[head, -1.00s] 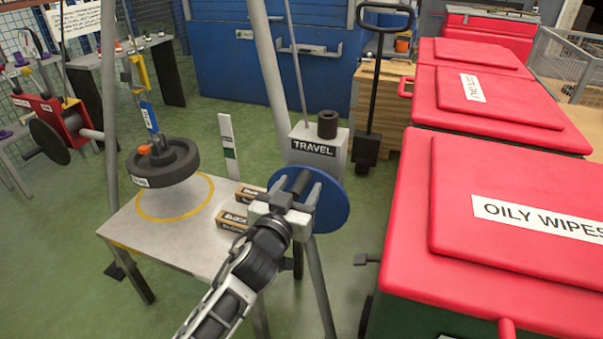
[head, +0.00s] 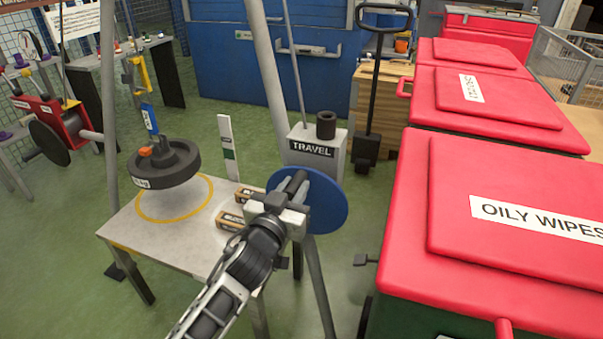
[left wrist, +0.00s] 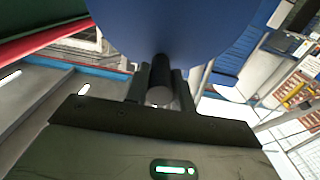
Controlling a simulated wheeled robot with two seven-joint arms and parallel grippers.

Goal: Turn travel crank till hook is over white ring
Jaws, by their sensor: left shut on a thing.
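The blue crank disc (head: 325,203) is mounted at the TRAVEL post (head: 318,158). My left gripper (head: 290,190) is shut on the dark crank handle (head: 299,179) in front of the disc. In the left wrist view the handle (left wrist: 160,92) shows end-on between the fingers, against the blue disc (left wrist: 160,30). A dark round weight (head: 180,170) with an orange hub hangs from the blue and yellow hook tackle (head: 149,118), above the table. Under it a yellow ring (head: 205,200) is marked on the tabletop; I make out no white ring. My right gripper is not in view.
The grey table (head: 160,232) carries small labelled blocks (head: 232,221) beside the crank. A red OILY WIPES bin (head: 480,255) stands close on the right. A red winch (head: 70,122) with a black wheel is at the left. Frame legs rise around the table.

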